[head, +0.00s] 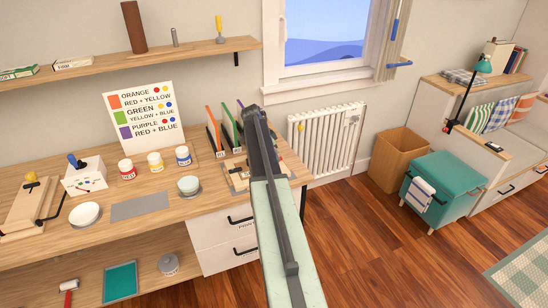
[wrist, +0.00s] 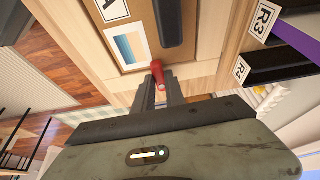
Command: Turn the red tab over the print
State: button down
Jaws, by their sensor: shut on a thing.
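In the wrist view, the red tab (wrist: 157,72) stands at the lower edge of a brown board (wrist: 196,60). My gripper (wrist: 160,86) is shut on the red tab, its fingertips at the tab's near end. The print (wrist: 130,47), a small white-bordered picture with blue in it, lies on the board just left of the tab; the tab does not cover it in this view. In the head view, the board (head: 232,185) shows partly beside my arm, and my arm hides the gripper and most of that spot.
A dark bar (wrist: 168,20) lies on the board above the tab. In the head view, paint jars (head: 155,162) and a bowl (head: 188,185) stand left of the board.

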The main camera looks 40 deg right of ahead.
jog(key=shift+m, duration=0.3)
dwell(0.4)
jog(key=c, duration=1.4)
grip_release()
jog(key=shift+w, duration=0.1)
jog(key=p+v, duration=0.7)
jog(key=shift+a+r, duration=0.1)
jog(key=shift+r, duration=0.3)
